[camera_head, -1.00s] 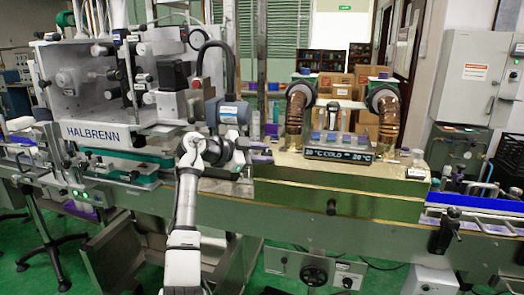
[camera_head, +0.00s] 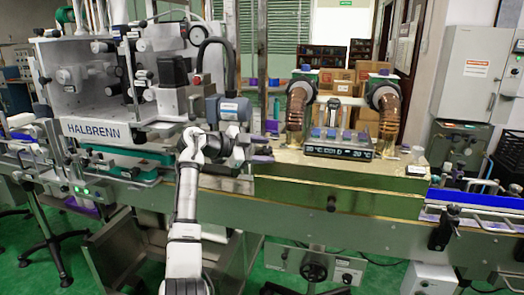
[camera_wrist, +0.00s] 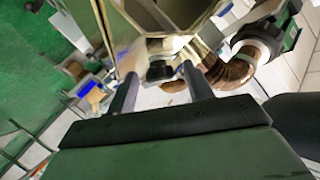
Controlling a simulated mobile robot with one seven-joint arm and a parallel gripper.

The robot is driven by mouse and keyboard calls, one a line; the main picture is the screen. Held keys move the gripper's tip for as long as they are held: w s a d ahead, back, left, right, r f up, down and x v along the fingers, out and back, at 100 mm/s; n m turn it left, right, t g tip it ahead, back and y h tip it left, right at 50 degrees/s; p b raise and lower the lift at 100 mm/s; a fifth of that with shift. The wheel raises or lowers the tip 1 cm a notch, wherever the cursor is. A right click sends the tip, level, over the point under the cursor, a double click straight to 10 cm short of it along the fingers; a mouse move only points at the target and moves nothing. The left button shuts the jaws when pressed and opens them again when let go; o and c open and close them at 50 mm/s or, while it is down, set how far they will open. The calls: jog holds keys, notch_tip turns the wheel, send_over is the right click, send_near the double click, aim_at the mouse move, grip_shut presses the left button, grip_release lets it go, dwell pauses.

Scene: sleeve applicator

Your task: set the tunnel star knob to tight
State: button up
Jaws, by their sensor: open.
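The heat tunnel (camera_head: 340,185) is a long brass-and-green box right of my arm in the head view. In the wrist view a small dark knob-like part (camera_wrist: 160,70) shows between and beyond my fingers, against the tunnel's pale metal end; I cannot make out star lobes or its setting. My gripper (camera_wrist: 160,78) is open, with one dark finger on each side of that part. Whether either finger touches it cannot be told. In the head view my wrist is at the tunnel's left end, and the part between the fingers cannot be picked out there.
Two copper ducts (camera_head: 297,105) and a small display (camera_head: 338,150) stand on the tunnel. The labelling machine (camera_head: 95,130) is close on the left. A black handwheel (camera_head: 314,271) and a black round knob (camera_head: 331,204) are lower down. The green floor shows in front.

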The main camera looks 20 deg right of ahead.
jog(key=b+v, duration=0.2)
jog(key=v, duration=1.2)
jog(key=shift+b, duration=0.35)
